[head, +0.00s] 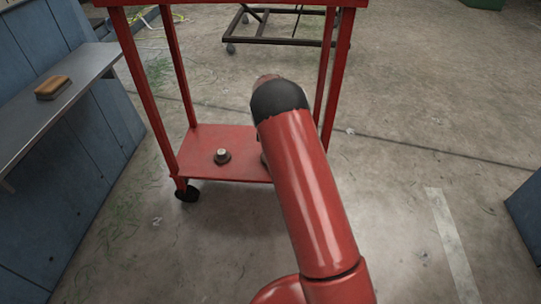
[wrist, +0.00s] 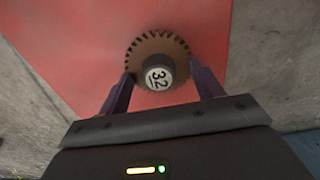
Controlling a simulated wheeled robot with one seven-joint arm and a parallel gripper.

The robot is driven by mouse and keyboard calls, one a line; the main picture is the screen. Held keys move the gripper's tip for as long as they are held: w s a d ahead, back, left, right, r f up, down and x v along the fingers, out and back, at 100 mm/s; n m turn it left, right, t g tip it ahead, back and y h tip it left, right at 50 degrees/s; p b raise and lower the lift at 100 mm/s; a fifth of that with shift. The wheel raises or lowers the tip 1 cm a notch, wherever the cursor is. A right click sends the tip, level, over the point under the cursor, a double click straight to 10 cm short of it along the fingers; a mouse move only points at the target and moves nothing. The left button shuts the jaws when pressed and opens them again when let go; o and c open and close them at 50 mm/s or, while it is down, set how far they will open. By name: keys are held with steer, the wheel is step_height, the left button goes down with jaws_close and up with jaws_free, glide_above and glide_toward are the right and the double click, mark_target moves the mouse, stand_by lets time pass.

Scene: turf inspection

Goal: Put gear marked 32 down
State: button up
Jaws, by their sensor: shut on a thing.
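The gear marked 32 (wrist: 157,47) is a brown toothed disc with a dark hub and a pale cap reading 32. It shows in the wrist view between the two fingers of my gripper (wrist: 162,82), which is shut on it. A red surface lies behind the gear; I cannot tell whether the gear touches it. In the head view my arm hides my gripper and most of what is behind it. The red cart's lower shelf (head: 200,140) is partly covered by my arm there.
A small grey knob-like part (head: 222,156) stands on the lower shelf, left of my arm. The cart's red legs (head: 148,90) rise around the shelf. A metal ledge (head: 62,100) at left bears a brown block (head: 52,87). A dark wheeled frame (head: 280,40) stands behind.

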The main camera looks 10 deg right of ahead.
steer(key=shift+f, duration=0.65)
steer(key=o, duration=1)
steer(key=shift+r, duration=0.1)
